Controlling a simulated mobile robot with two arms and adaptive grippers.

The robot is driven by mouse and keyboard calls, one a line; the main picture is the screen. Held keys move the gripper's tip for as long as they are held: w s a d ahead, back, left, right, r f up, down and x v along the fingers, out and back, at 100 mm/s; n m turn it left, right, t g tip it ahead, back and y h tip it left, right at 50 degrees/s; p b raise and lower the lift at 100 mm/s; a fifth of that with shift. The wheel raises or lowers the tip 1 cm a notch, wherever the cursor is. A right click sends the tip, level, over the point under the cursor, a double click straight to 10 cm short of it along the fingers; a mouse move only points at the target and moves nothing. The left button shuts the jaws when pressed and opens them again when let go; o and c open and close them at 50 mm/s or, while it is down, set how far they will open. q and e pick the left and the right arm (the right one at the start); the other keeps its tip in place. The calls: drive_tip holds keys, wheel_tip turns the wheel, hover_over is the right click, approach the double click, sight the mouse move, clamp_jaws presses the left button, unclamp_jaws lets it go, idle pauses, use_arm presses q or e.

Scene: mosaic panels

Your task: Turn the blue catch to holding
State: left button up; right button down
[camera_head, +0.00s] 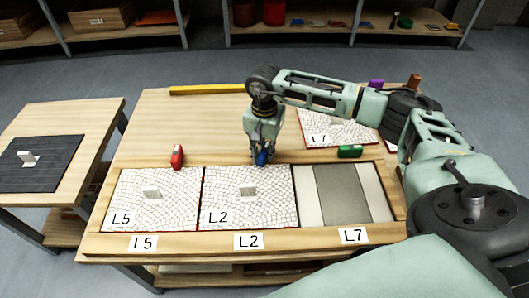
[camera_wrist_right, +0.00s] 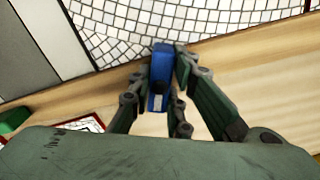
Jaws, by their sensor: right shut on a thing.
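The blue catch (camera_head: 262,158) sits on the wooden rail at the back edge of the L2 panel (camera_head: 232,209). My right gripper (camera_head: 263,147) is over it, pointing down, and shut on it. In the right wrist view the blue catch (camera_wrist_right: 161,75) is between the two fingers (camera_wrist_right: 160,80). It lies crosswise to the rail, and its far end reaches the edge of the white tiled panel (camera_wrist_right: 130,25). The fingers hide part of it in the head view. My left gripper is not in view.
A red catch (camera_head: 177,157) is behind panel L5 (camera_head: 130,205). A green catch (camera_head: 349,152) lies along the rail behind the empty L7 bay (camera_head: 342,192). A loose L7 panel (camera_head: 345,131) lies behind it. A yellow bar (camera_head: 207,89) is at the back. A side table (camera_head: 90,120) stands left.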

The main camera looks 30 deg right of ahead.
sight(264, 149)
drive_tip(key=n+b, duration=0.1)
drive_tip(key=n, duration=0.3)
drive_tip(key=shift+n, duration=0.3)
idle(0.4)
drive_tip(key=c, duration=1.6)
unclamp_jaws()
drive_tip(key=shift+c, duration=0.2)
wheel_tip(264, 149, up, 12)
